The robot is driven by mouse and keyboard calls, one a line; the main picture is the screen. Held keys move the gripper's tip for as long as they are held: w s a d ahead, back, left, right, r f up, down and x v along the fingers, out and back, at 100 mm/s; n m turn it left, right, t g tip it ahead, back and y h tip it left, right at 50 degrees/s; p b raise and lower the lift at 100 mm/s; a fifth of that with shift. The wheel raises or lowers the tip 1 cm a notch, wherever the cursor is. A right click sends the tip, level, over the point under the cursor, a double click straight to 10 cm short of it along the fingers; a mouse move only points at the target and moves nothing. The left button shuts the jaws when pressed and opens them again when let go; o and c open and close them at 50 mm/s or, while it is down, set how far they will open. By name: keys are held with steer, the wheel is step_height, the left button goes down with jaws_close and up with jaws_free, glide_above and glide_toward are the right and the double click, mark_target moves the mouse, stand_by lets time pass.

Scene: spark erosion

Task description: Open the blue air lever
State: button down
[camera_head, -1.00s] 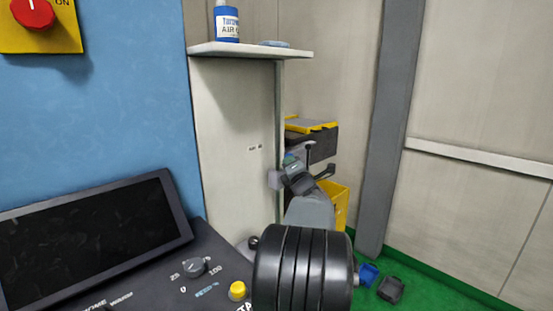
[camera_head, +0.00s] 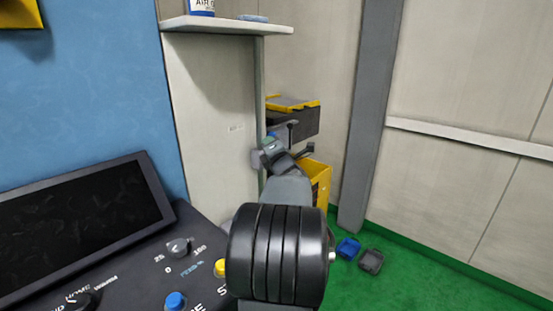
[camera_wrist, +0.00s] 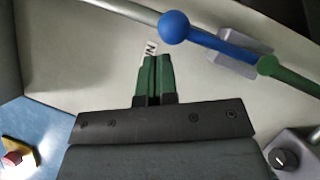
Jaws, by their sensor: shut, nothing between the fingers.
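The blue air lever (camera_wrist: 208,42) shows in the wrist view at the upper right, with a round blue ball knob (camera_wrist: 173,27) at its left end. It runs down and right to a grey bracket (camera_wrist: 240,58) on a pale panel. My gripper (camera_wrist: 155,62) is shut and empty, with its green-tipped fingers together. In the picture the tips are just below and left of the ball knob, with a visible gap between them. How far apart they are in depth I cannot tell. In the head view my own arm hides most of that area, and I cannot make out the lever there.
A green lever or pipe (camera_wrist: 280,70) lies right of the bracket. A grey box with a black knob (camera_wrist: 283,158) is at lower right, a red button (camera_wrist: 12,158) at lower left. The head view shows a console screen (camera_head: 85,225), a shelf (camera_head: 225,25) and a yellow bin (camera_head: 318,182).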

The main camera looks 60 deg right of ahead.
steer(key=a+r+b+v, duration=0.1)
steer(key=v, duration=1)
steer(key=shift+a+r, duration=0.2)
steer(key=shift+a, duration=0.35)
